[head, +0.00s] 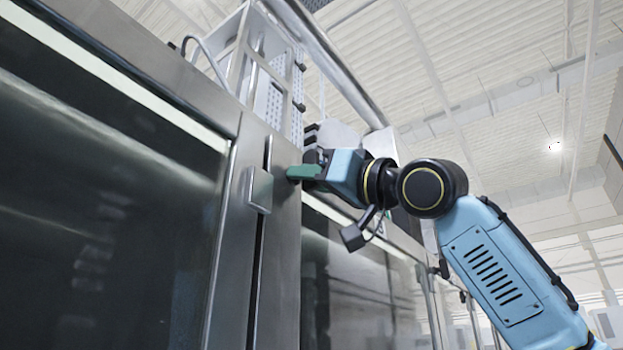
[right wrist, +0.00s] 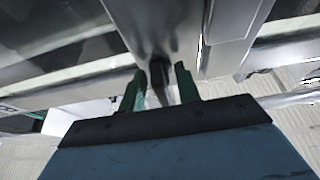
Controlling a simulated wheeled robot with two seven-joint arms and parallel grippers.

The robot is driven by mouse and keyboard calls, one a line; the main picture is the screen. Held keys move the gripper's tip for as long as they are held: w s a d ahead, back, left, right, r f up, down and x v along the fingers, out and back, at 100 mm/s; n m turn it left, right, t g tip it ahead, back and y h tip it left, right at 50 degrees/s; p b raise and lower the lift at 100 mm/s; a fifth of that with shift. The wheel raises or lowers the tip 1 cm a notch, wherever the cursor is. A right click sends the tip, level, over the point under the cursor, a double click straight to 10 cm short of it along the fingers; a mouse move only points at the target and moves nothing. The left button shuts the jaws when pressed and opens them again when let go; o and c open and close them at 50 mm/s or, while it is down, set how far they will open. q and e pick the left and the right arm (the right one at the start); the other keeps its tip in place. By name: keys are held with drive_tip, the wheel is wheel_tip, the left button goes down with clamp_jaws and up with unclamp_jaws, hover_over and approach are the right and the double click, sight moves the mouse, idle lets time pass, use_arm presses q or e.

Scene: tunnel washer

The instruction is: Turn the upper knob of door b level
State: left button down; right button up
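My right gripper (head: 303,172) is raised in front of the steel post between two dark-windowed doors, its green fingers pointing left. In the right wrist view its two green fingertips (right wrist: 159,80) stand apart. A dark narrow piece (right wrist: 158,78), which may be the upper knob, lies between them; there seems to be space beside it. I cannot tell whether it touches a finger. In the head view the gripper hides that spot. A square steel latch piece (head: 260,190) sits on the post just left of the fingers. No door letter is readable. My left gripper is not in view.
A large dark door window (head: 100,200) fills the left, and another window (head: 345,275) lies below my right arm. A metal frame with pipes (head: 270,75) rises above the post. Open room lies to the right, under the ceiling.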

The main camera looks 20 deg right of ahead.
drive_tip(key=shift+c, duration=0.4)
clamp_jaws()
